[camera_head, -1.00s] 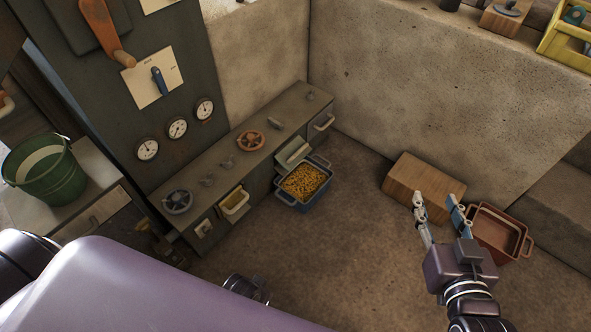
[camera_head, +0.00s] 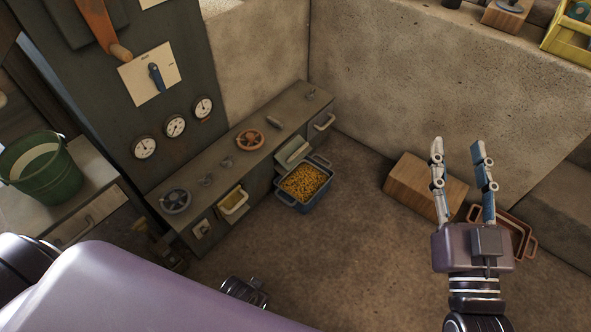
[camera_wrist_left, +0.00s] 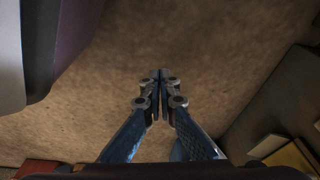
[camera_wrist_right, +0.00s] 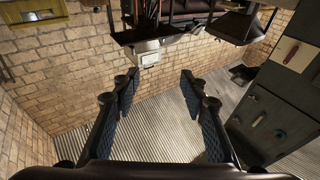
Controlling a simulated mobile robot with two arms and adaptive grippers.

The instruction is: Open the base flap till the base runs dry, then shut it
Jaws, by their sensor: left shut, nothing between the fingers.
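A low grey base unit (camera_head: 240,158) runs along the wall below a dark panel. A pale hatch (camera_head: 294,151) on its front sits just above a blue bin (camera_head: 303,206) filled with yellow grain-like pieces. A smaller pale tray-like opening (camera_head: 233,202) is further left; I cannot tell which of these is the base flap. My left gripper (camera_head: 257,283) is low in front of the unit, apart from it; in the left wrist view its fingers (camera_wrist_left: 160,80) are closed and empty. My right gripper (camera_head: 458,150) is open and empty, raised in front of the right wall.
An orange handwheel (camera_head: 249,140) and a grey-blue one (camera_head: 175,201) sit on the unit's top. A green bucket (camera_head: 45,175) is at left. The middle floor is clear.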

